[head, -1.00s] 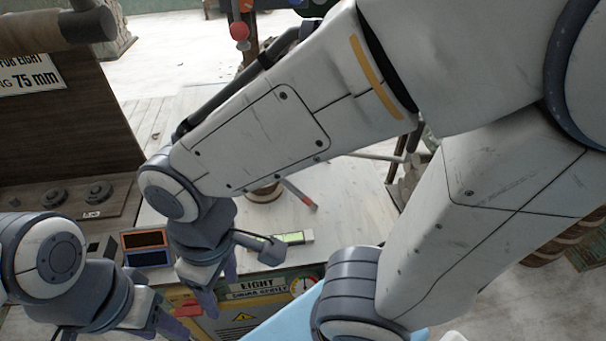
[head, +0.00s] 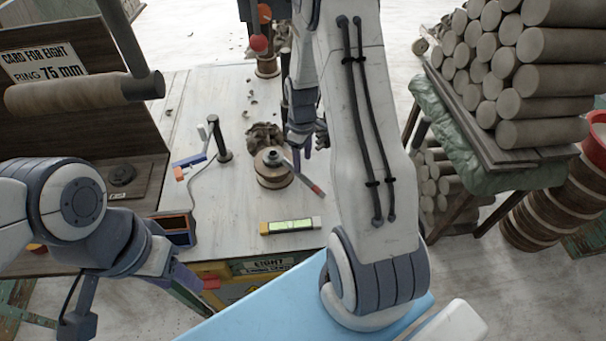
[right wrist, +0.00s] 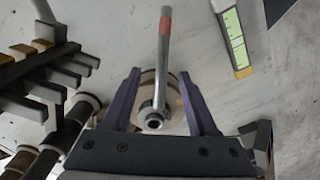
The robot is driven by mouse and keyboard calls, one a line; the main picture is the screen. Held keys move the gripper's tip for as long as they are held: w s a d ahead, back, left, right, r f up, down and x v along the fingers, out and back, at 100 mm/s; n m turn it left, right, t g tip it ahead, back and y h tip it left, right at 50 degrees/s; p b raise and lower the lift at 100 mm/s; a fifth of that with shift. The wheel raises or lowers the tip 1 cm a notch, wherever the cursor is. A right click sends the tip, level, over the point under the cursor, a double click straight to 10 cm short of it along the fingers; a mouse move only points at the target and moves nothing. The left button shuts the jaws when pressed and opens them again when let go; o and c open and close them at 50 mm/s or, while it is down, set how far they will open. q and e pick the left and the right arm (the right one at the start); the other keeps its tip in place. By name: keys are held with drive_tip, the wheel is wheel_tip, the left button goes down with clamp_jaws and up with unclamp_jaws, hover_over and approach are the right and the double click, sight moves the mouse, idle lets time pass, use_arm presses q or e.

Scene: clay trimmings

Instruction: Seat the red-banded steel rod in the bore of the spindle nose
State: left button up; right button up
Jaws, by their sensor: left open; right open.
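The steel rod with its red band shows in the head view (head: 305,178) and in the right wrist view (right wrist: 164,60). It slants out from the spindle nose (right wrist: 152,115), with the red-banded end pointing away. In the right wrist view the nose is a metal ring with a dark bore over a round wooden block; the block also shows in the head view (head: 272,179). I cannot tell whether the rod's near end enters the bore. My right gripper (right wrist: 158,74) is open, its purple fingers either side of the rod. My left gripper (head: 185,285) is open and empty at lower left.
A green-vialed level (head: 290,226) lies near the bench's front edge. Clay trimmings (head: 264,134) lie behind the wooden block. A small orange-and-black box (head: 172,229) stands left. A stack of clay rolls (head: 530,70) stands on a table at the right.

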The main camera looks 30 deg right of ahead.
sight(302, 175)
wheel_tip(302, 175, down, 3)
drive_tip(key=shift+r, duration=0.15)
wheel_tip(302, 175, down, 4)
drive_tip(key=shift+s+a+r+p, duration=0.1)
drive_tip(key=shift+s+p, duration=0.05)
drive_tip(key=shift+p, duration=0.85)
drive_tip(key=shift+f, duration=0.7)
clamp_jaws()
drive_tip(key=shift+r, duration=0.1)
